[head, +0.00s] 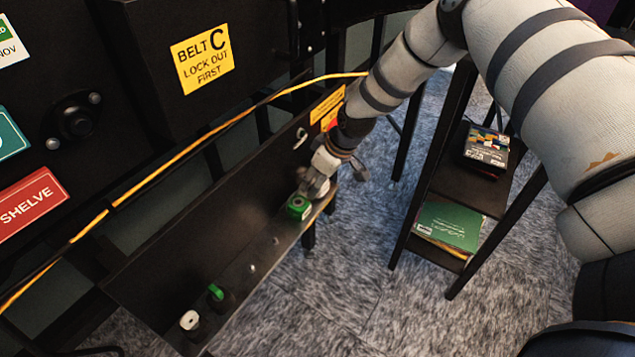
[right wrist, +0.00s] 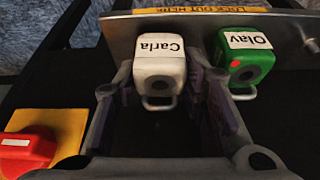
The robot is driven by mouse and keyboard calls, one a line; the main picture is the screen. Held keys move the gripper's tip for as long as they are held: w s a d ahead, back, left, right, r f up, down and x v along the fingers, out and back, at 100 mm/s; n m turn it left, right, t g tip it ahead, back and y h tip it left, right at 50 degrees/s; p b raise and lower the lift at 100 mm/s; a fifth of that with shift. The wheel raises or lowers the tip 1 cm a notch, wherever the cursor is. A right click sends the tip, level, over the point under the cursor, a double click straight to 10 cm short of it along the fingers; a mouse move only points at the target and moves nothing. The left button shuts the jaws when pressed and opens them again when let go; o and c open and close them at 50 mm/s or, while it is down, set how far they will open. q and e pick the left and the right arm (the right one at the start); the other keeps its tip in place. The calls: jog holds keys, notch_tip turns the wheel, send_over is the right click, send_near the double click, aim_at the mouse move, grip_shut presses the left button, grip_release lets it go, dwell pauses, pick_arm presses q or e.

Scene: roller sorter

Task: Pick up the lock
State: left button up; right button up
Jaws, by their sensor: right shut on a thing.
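A white lock labelled "Carla" (right wrist: 162,70) with a metal shackle sits between the fingers of my right gripper (right wrist: 165,85) in the right wrist view. The fingers are shut on it, and it is at the edge of a metal plate. A green lock labelled "Olav" (right wrist: 248,60) is just to the right of the gripper there. In the head view my right gripper (head: 318,184) is at the far end of the black ledge, with the green lock (head: 299,207) beside it. The gripper largely hides the white lock there. My left gripper is not in view.
A black ledge (head: 215,250) also holds a green knob (head: 216,292) and a white piece (head: 190,320) near its front end. A yellow cable (head: 165,165) runs above it. A red switch on yellow (right wrist: 25,150) is left of the gripper. A shelf stand (head: 468,188) with books is to the right.

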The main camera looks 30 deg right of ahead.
jog(key=r, duration=0.3)
jog(key=shift+w, duration=0.2)
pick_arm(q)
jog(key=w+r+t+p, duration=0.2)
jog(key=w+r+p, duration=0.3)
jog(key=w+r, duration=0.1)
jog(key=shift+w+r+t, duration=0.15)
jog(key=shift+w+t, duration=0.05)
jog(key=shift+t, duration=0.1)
pick_arm(e)
jog(key=s+a+r, duration=0.1)
jog(key=s+r, duration=1.2)
jog(key=s, duration=0.1)
jog(key=shift+a+r, duration=0.3)
jog(key=shift+a, duration=0.1)
jog(key=shift+s, duration=0.1)
